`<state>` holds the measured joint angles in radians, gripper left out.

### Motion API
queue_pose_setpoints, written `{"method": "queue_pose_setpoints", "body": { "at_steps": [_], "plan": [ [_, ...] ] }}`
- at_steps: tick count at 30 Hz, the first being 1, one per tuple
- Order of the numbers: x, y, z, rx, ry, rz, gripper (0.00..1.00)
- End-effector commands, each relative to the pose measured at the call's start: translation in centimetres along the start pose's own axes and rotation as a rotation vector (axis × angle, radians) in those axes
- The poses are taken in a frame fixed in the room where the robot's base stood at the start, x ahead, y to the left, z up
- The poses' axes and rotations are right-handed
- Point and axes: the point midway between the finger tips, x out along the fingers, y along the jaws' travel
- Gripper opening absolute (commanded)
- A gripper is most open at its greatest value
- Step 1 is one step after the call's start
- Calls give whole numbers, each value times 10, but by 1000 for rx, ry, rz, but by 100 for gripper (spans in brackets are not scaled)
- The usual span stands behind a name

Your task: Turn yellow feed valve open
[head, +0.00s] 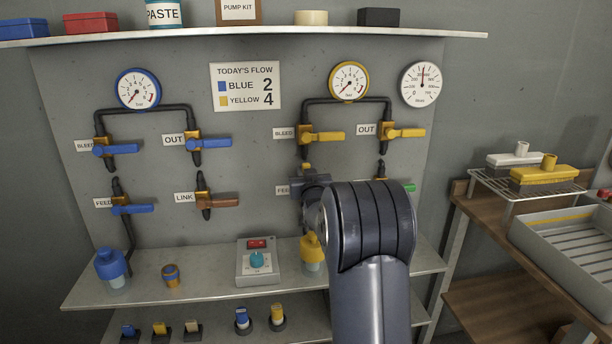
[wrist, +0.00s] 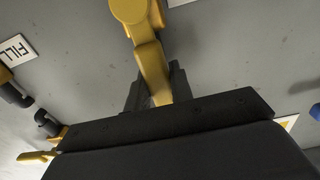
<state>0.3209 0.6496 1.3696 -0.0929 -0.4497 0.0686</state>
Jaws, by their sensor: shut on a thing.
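The yellow feed valve (wrist: 130,8) shows in the wrist view, with its yellow lever (wrist: 152,72) running down from the round hub. My gripper (wrist: 156,88) has its two dark jaws on either side of this lever and is shut on it. In the head view my gripper (head: 313,182) is at the panel just right of the partly covered FEED label (head: 282,191), below the yellow bleed valve (head: 321,136). My arm hides most of the feed valve there, so I cannot tell how far the lever is turned.
A yellow out valve (head: 403,132) is up and to the right. A green lever (head: 408,188) shows just right of my arm. A yellow-capped bottle (head: 311,250) stands on the shelf (head: 200,288) below, partly behind my arm. The yellow-rimmed gauge (head: 348,81) is above.

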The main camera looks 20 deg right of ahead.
Motion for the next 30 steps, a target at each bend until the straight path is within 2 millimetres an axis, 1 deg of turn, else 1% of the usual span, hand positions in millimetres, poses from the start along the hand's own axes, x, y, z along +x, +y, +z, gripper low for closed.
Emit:
{"method": "queue_pose_setpoints", "body": {
  "at_steps": [1,2,9,16,20,23,30],
  "plan": [
    [0,-1,-1,-4,1,-2,0],
    [0,-1,-1,-4,1,-2,24],
    [0,-1,0,-2,1,-1,44],
    [0,0,0,-1,0,-1,44],
    [-6,0,0,0,1,0,44],
    [-17,0,0,0,1,0,44],
    [-60,0,0,-1,2,-1,44]
  ]
}}
